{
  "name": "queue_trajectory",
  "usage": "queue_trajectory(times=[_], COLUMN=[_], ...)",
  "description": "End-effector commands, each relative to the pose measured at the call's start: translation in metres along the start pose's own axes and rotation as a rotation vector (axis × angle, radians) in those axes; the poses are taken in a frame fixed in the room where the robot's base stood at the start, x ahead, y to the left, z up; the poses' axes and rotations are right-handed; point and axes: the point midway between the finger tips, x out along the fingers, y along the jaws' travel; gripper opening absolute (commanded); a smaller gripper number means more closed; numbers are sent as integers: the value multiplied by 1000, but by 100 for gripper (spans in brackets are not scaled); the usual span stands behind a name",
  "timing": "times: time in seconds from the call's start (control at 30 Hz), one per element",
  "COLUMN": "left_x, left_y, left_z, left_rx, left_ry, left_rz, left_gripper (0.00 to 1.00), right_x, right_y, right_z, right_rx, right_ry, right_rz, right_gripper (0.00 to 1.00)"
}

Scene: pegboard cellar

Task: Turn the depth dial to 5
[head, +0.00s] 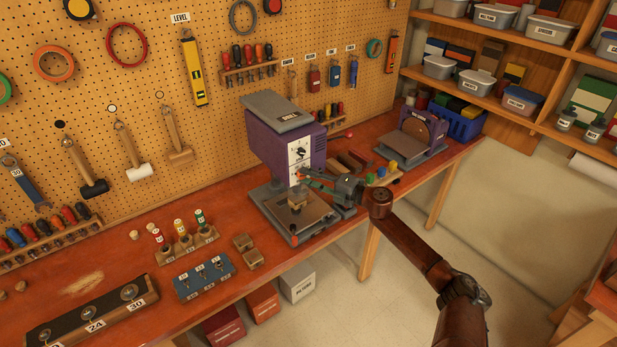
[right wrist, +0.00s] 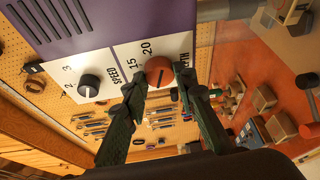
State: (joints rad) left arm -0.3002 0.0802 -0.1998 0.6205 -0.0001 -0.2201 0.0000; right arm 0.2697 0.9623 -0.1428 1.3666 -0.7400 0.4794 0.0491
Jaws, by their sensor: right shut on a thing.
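The depth dial (right wrist: 159,70) is a round red-brown knob with a dark line across its face, on the white front panel of the purple drill press (head: 285,140). In the right wrist view, 15 and 20 and part of the depth label show beside it; the other marks are hidden, and I cannot tell which mark the line points to. My right gripper (right wrist: 161,90) is shut on the dial, one finger on each side. In the head view the right gripper (head: 312,178) reaches the panel's lower part from the right. My left gripper is not in view.
A black speed dial (right wrist: 89,85) sits beside the depth dial on the same panel. Below the press head is its grey base (head: 318,213) with a wooden block. A disc sander (head: 415,135) and small coloured pieces stand to the right. A blue switch block (head: 203,277) is at front left.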

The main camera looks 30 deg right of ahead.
Motion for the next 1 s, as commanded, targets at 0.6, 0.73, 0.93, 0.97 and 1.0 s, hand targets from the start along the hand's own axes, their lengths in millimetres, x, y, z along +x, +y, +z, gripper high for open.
queue_trajectory(times=[0.6,0.73,0.93,0.97,1.0], left_x=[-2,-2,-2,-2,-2], left_y=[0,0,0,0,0], left_z=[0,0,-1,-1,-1], left_rx=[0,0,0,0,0], left_ry=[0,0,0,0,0], left_rz=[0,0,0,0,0], left_gripper=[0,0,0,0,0], right_x=[0,0,0,0,0], right_y=[-2,-2,-1,0,0], right_z=[-1,-1,-1,-1,-1], right_rx=[-55,-54,-54,-54,-54], right_ry=[0,0,0,0,0], right_rz=[-25,-25,-24,-24,-23], right_gripper=[2,31,44,44,44])
